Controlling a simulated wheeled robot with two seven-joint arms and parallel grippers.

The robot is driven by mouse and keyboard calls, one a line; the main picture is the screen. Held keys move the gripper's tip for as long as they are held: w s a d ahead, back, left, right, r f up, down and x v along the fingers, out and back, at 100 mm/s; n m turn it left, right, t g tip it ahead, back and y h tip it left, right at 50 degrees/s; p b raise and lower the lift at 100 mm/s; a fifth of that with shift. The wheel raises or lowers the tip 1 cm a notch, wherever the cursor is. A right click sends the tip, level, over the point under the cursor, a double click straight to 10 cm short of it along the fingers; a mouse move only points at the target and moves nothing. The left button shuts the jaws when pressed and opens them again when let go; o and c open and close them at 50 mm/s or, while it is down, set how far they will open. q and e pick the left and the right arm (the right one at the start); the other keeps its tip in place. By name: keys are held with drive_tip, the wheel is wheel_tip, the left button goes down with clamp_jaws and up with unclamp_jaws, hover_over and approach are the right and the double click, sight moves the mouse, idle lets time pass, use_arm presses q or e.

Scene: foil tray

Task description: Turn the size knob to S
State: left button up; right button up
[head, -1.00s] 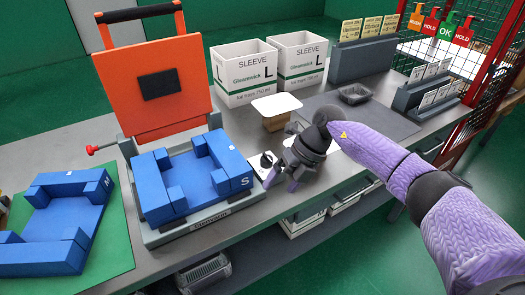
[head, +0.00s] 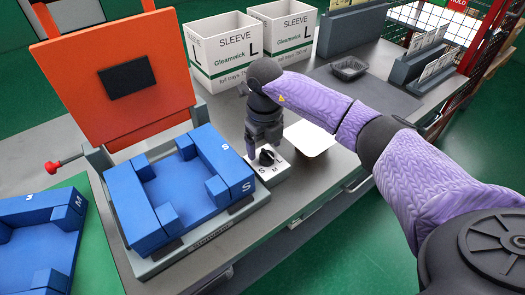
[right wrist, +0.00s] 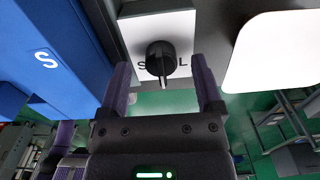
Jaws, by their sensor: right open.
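The size knob (head: 267,156) is a small black knob on a white plate (head: 279,165) at the front right of the blue tray fixture. It also shows in the right wrist view (right wrist: 160,58), with S to its left and L to its right. Its pointer aims down in that view, between S and L, and covers whatever letter is there. My right gripper (head: 264,143) hangs pointing down over the plate. In the wrist view its open purple fingers (right wrist: 160,66) stand on either side of the knob, apart from it. My left gripper is out of view.
The blue fixture marked S (head: 244,187) stands beside the plate, with a raised orange lid (head: 80,65). A white sheet (head: 312,137) lies right of the gripper. Two sleeve boxes (head: 283,25) and a black foil tray (head: 348,67) stand behind.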

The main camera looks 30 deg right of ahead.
wheel_tip(320, 180, down, 2)
drive_tip(key=shift+f, duration=0.1)
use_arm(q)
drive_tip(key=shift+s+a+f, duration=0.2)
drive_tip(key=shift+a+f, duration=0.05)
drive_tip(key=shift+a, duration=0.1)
use_arm(e)
clamp_jaws()
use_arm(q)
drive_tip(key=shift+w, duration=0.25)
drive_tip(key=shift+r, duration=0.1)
